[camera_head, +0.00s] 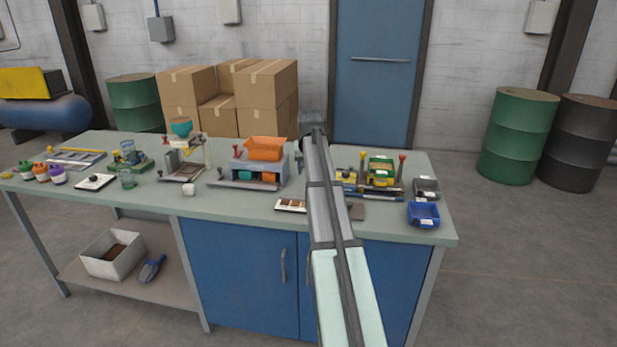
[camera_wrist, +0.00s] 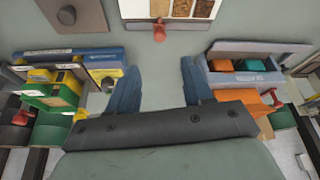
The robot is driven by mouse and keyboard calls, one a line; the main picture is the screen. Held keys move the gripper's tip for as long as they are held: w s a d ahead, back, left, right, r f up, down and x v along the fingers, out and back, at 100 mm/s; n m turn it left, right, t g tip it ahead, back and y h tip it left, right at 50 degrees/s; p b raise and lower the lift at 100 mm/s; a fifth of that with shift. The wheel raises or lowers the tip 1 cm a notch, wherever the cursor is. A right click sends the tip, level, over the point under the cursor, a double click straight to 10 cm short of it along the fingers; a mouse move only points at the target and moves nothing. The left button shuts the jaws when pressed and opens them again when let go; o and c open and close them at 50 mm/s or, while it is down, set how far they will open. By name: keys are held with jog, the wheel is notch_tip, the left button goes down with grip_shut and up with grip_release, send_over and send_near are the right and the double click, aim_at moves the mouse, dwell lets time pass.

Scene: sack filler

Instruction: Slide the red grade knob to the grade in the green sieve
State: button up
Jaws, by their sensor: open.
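The red grade knob (camera_wrist: 159,32) stands at the edge of a pale grade strip (camera_wrist: 203,9) at the top of the wrist view. Tan and brown sample patches show on the strip, which the picture edge cuts off. The knob is beside a light brown patch. In the head view the strip (camera_head: 291,206) lies near the bench's front edge, partly behind my arm. The green sieve (camera_head: 381,166) is right of my arm; it also shows at left in the wrist view (camera_wrist: 48,98). Its contents are too small to tell. My gripper (camera_wrist: 158,84) is open and empty, apart from the knob.
A grey machine with an orange hopper (camera_head: 264,148) stands left of my arm. A dark plate (camera_wrist: 72,14) lies beside the strip. Bare bench (camera_wrist: 150,58) lies between fingers and knob.

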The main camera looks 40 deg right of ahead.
jog(key=shift+v, duration=1.2)
jog(key=s+a+f+n+y, duration=0.1)
jog(key=s+a+f+y, duration=0.1)
jog(key=a+f, duration=1.75)
jog(key=s+a+f+n+g, duration=0.1)
jog(key=s+a+f, duration=0.2)
jog(key=f, duration=0.4)
jog(key=s+a+f+g, duration=0.1)
jog(key=s+a+f, duration=0.1)
jog(key=s+f, duration=0.35)
jog(key=s+a+f+n, duration=0.1)
jog(key=a+f, duration=0.2)
jog(key=f, duration=0.5)
jog(key=s+a+f+n+g, duration=0.1)
jog(key=s+a+f+g, duration=0.2)
jog(key=s+f, duration=0.4)
jog(key=s+a+f+n+g, duration=0.1)
jog(key=s+a+f+g, duration=0.2)
jog(key=s, duration=1.6)
jog(key=s+a+f+n+g, duration=0.1)
jog(key=s+a+f, duration=0.5)
jog(key=s+f, duration=0.7)
jog(key=shift+s+g, duration=0.45)
jog(key=shift+g, duration=0.45)
